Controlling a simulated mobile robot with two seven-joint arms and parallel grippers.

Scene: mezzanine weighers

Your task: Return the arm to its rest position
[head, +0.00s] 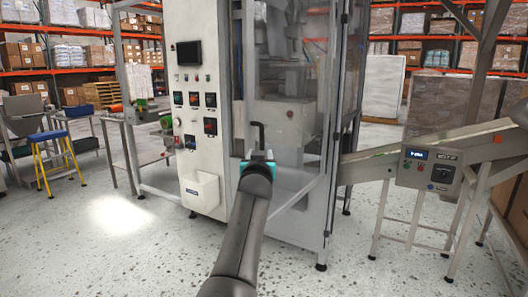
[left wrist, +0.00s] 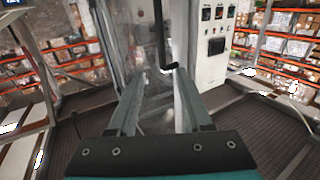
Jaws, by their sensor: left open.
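My left arm reaches up from the bottom of the head view, and its gripper (head: 258,157) is in front of the tall machine (head: 207,120) with clear panels. In the left wrist view the two fingers (left wrist: 158,88) are apart with nothing held between them. A black bent handle (head: 257,131) on the machine's clear door (head: 290,150) shows just above the gripper. The handle (left wrist: 159,35) also shows beyond the fingertips in the left wrist view; I cannot tell how close they are. My right gripper is in neither view.
A control panel with buttons and a dark screen (head: 189,53) is on the machine's left face. An inclined conveyor (head: 440,150) with a grey control box (head: 431,170) stands at right. A yellow stool (head: 56,158) is at left. The speckled floor (head: 120,250) at front left is clear.

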